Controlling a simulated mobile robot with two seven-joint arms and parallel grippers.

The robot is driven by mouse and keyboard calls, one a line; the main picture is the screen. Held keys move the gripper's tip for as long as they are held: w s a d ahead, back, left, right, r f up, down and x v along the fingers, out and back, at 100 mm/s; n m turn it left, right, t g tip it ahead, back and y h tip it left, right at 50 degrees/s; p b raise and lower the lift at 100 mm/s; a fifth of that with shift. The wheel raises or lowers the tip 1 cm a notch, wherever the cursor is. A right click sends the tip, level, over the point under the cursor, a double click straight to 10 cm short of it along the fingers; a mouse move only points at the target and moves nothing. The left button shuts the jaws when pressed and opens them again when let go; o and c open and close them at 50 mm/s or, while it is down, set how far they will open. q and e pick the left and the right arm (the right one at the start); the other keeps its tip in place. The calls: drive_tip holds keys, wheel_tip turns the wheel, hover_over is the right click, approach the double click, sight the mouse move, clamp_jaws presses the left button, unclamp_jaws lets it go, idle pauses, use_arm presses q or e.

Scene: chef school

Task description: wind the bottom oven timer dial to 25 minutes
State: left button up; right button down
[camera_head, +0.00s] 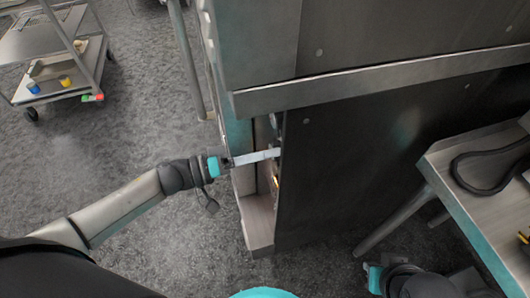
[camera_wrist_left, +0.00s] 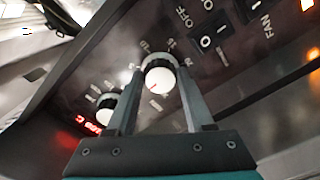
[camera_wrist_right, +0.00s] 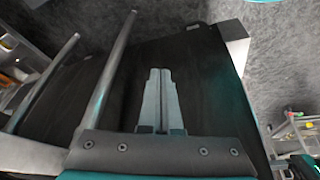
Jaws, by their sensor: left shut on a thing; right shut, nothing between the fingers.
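In the left wrist view, a round white-faced dial (camera_wrist_left: 160,75) on the oven's dark control panel (camera_wrist_left: 135,60) sits between my left gripper's fingers. A small red mark shows near the lower edge of its face. The printed numbers around it are too blurred to read. My left gripper (camera_wrist_left: 158,88) is shut on this dial. In the head view my left gripper (camera_head: 277,153) reaches the front edge of the oven (camera_head: 350,160), whose panel face is turned away. My right gripper (camera_wrist_right: 161,75) is shut and empty; in the head view it is low at the right (camera_head: 374,278).
A second dial (camera_wrist_left: 105,108) and a red lit display (camera_wrist_left: 88,124) are at the lower left of the panel. OFF and FAN switches (camera_wrist_left: 214,35) are at the upper right. A steel table (camera_head: 480,190) stands at right; a trolley (camera_head: 62,70) stands far left.

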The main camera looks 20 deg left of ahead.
use_arm(q)
clamp_jaws()
